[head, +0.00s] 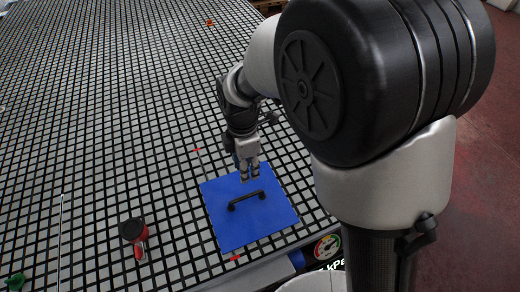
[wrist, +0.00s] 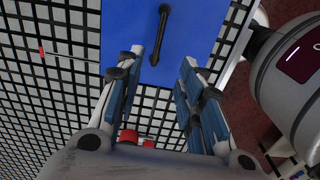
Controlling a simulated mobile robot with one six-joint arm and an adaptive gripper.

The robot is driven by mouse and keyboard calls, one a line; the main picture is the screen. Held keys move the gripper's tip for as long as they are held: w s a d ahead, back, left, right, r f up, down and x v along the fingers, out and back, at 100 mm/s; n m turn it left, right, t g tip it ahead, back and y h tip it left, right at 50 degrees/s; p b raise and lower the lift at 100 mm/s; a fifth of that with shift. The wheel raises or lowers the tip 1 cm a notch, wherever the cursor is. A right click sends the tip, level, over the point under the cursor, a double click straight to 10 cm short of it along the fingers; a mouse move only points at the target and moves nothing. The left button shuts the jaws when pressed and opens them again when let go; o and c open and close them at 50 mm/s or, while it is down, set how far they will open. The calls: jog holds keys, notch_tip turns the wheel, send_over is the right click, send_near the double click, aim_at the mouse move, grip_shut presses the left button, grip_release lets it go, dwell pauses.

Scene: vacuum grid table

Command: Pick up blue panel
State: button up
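The blue panel (head: 238,226) is a flat square plate lying on the grid table near its front edge. A black bar handle (head: 246,200) stands at its middle. My gripper (head: 247,178) is above the far edge of the panel in the head view, apart from the handle. In the wrist view, the panel (wrist: 195,28) is at the top, with its handle (wrist: 160,35) running roughly up and down the picture. My gripper's fingers (wrist: 163,75) are spread, with nothing between them, and the handle lies ahead of the gap.
The black and grey grid table (head: 110,110) is mostly clear. A pressure gauge (head: 327,247) is at the table's front edge. A green object (head: 15,282) is at lower left.

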jog(key=b, duration=0.4)
send_over(246, 196)
notch_tip(246, 196, down, 12)
jog(key=shift+d+r, duration=0.1)
jog(key=shift+d, duration=0.05)
jog(key=shift+f+b, duration=0.8)
jog(key=shift+f, duration=2.1)
jog(key=shift+c, duration=0.4)
grip_shut()
jog(key=shift+r, duration=0.1)
